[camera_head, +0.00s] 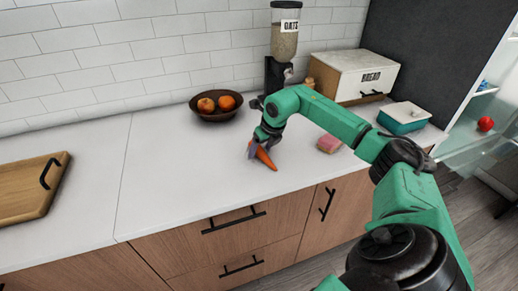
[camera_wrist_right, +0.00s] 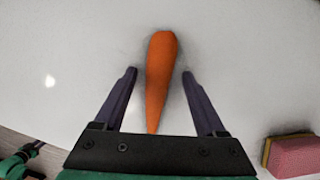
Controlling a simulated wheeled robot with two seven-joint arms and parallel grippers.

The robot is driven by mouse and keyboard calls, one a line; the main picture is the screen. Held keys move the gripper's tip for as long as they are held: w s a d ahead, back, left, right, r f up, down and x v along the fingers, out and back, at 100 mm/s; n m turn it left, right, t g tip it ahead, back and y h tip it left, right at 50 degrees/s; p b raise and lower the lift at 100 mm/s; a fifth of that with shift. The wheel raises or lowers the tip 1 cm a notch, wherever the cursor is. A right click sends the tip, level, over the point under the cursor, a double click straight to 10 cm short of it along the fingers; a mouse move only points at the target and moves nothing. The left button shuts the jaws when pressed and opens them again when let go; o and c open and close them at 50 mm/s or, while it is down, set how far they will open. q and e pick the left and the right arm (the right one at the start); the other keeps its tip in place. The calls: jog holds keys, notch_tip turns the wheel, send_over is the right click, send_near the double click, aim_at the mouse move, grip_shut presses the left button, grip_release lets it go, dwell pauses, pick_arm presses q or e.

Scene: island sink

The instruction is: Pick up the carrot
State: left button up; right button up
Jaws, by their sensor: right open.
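The orange carrot (camera_head: 265,158) lies on the white countertop, near its front edge. In the right wrist view the carrot (camera_wrist_right: 160,75) lies lengthwise between the two fingers, its thick end away from the gripper and its tip toward the palm. My right gripper (camera_wrist_right: 160,75) is open, with a gap on both sides of the carrot. In the head view the right gripper (camera_head: 260,149) is over the carrot and hides part of it. My left gripper does not show in either view.
A pink sponge (camera_head: 329,144) lies to the right of the carrot. A fruit bowl (camera_head: 216,115), oats dispenser (camera_head: 284,35), bread box (camera_head: 352,78) and teal container (camera_head: 403,118) stand behind. A wooden tray (camera_head: 32,187) is at left. The counter between tray and carrot is clear.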

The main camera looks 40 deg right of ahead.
grip_shut()
jog(key=shift+r, duration=0.1)
